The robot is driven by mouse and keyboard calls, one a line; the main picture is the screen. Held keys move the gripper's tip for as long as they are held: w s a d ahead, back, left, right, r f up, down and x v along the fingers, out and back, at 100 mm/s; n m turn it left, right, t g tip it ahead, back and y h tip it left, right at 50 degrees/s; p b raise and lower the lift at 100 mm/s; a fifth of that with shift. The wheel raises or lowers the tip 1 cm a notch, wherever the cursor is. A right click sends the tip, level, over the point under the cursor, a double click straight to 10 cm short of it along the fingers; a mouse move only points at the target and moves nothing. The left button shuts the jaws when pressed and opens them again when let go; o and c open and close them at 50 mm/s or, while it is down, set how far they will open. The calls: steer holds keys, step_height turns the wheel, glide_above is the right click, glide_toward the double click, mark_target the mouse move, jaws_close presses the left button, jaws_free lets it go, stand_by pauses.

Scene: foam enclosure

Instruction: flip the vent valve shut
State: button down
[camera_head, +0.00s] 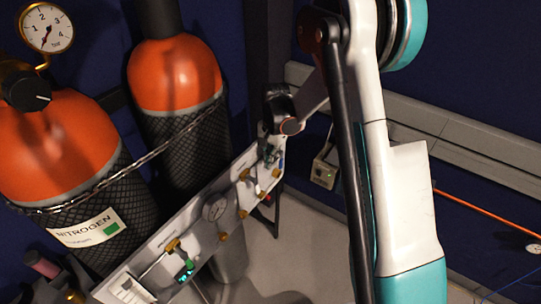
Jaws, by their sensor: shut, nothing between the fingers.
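A pale valve panel (195,222) runs diagonally from the lower left to the middle, in front of two orange gas cylinders. I cannot tell from the markings which one is the vent valve. My gripper (270,152) is shut and empty at the panel's upper right end, close to the small fittings there. It is small and dark in this view, so I cannot tell whether it touches anything. My arm comes in from the right and hides what lies behind it.
The nitrogen cylinder (55,140) and a second orange cylinder (175,75) stand behind the panel, held by a chain (135,163). A pressure gauge (46,27) is at the upper left. An orange hose (485,211) lies at the right. Pale floor shows below the panel.

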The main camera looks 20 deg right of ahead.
steer(key=s+a+f+b, duration=0.2)
steer(key=a+f, duration=0.1)
steer(key=f, duration=0.1)
steer(key=shift+s+a+f, duration=0.25)
steer(key=shift+f, duration=0.05)
steer(key=shift+s+a+f+b, duration=0.45)
steer(key=shift+a+b, duration=0.05)
steer(key=shift+b, duration=0.1)
steer(key=shift+w, duration=0.1)
